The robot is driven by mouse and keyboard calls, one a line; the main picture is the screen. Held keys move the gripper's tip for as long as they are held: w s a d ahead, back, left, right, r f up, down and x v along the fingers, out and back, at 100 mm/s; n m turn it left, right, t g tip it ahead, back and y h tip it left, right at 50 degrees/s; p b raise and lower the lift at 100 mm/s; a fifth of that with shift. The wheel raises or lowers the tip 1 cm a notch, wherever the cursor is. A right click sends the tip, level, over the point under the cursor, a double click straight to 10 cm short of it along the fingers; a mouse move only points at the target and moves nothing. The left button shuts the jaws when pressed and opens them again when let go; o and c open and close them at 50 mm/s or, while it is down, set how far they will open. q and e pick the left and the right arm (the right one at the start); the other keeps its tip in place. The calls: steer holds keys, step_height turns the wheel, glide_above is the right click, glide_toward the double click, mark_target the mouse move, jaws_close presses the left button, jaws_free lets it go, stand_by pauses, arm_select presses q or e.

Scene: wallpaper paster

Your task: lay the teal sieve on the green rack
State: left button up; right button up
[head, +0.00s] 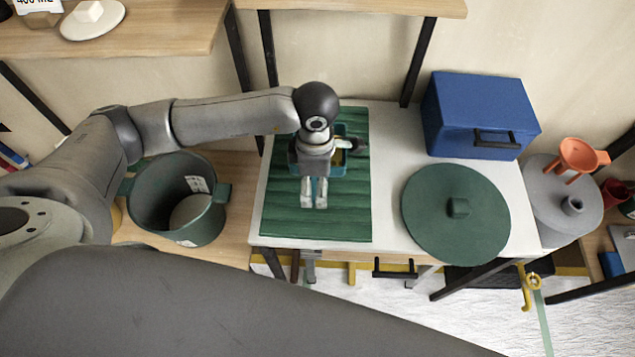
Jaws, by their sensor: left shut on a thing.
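The green rack (345,215) is a ribbed, slatted panel lying flat on the left part of the white table. The teal sieve (296,161) shows as a teal rim around and behind my left gripper (314,193), over the upper middle of the rack. My left gripper points down and is shut on the sieve. The hand and wrist hide most of the sieve, including its middle. I cannot tell whether the sieve touches the rack or is held just above it. My right gripper is not in view.
A round dark green lid (440,230) and a blue box (470,110) with a dark handle stand right of the rack. A dark green pot (160,195) stands left, below my arm. A grey lid (548,215) and an orange funnel (578,156) are far right. A wooden shelf (350,8) overhangs the back.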

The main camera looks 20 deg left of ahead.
arm_select(q)
steer(key=shift+w+d+f+p, duration=0.1)
steer(key=shift+w+f+p, duration=0.15)
steer(key=shift+f, duration=0.3)
step_height(320, 180, down, 2)
steer(key=shift+f+p, duration=0.15)
steer(key=shift+p, duration=0.4)
steer(key=shift+f, duration=0.2)
steer(key=shift+f+b, duration=0.25)
steer(key=shift+b, duration=0.05)
steer(key=o, duration=1.2)
steer(key=shift+r, duration=0.1)
